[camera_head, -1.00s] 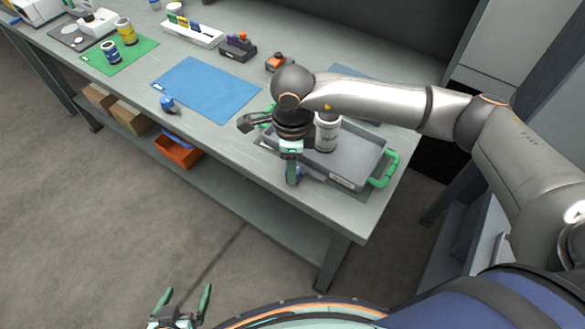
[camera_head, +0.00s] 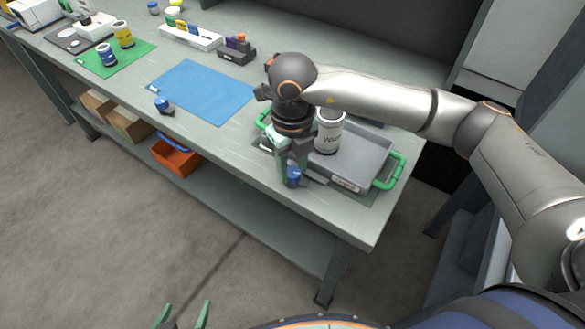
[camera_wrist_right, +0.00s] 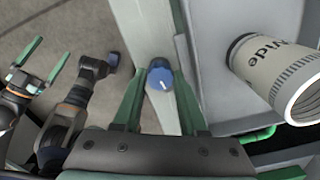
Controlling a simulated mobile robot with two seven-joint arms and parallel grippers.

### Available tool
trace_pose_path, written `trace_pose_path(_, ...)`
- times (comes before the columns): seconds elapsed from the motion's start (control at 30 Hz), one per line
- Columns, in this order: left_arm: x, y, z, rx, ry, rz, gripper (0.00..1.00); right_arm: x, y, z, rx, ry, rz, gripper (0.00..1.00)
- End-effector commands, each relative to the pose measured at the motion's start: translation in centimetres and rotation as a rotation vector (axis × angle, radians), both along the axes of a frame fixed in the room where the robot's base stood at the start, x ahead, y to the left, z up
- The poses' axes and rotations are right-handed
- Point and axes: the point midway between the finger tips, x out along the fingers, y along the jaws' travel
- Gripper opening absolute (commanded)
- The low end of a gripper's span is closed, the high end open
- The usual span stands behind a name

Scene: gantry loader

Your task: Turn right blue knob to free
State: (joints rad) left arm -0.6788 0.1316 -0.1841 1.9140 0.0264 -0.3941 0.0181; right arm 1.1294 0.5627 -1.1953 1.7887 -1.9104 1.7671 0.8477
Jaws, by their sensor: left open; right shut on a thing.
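The right blue knob (camera_head: 293,177) sits at the table's front edge, left of the tray. In the right wrist view the knob (camera_wrist_right: 159,74) shows a white pointer line, between the green fingers. My right gripper (camera_head: 289,166) is shut on this knob from above; it hides part of it in the head view. A second blue knob (camera_head: 163,105) sits further left on the front edge. My left gripper (camera_head: 184,316) is open and empty at the bottom of the head view, away from the table, partly cut off.
A grey tray (camera_head: 362,160) with green handles stands right of my right gripper, holding a white can (camera_head: 329,133) close to it. A blue mat (camera_head: 205,90) lies clear on the table. An orange bin (camera_head: 176,157) is on the lower shelf.

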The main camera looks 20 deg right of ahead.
Motion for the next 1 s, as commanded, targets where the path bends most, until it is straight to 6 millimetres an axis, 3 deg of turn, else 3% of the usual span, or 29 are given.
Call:
trace_pose_path(0.4, -0.1, -0.17, -0.7, -0.001, 0.009, -0.003, 0.99, 0.07, -0.01, 0.1, 0.0, -0.002, -0.192, 0.0)
trace_pose_path(0.97, 0.14, -0.37, -0.49, -0.004, 0.003, -0.007, 0.99, 0.1, -0.01, 0.16, 0.001, -0.003, -0.22, 0.0)
trace_pose_path(1.0, 0.15, -0.37, -0.48, -0.004, 0.002, -0.007, 0.99, 0.1, -0.01, 0.16, 0.001, -0.003, -0.22, 0.45)
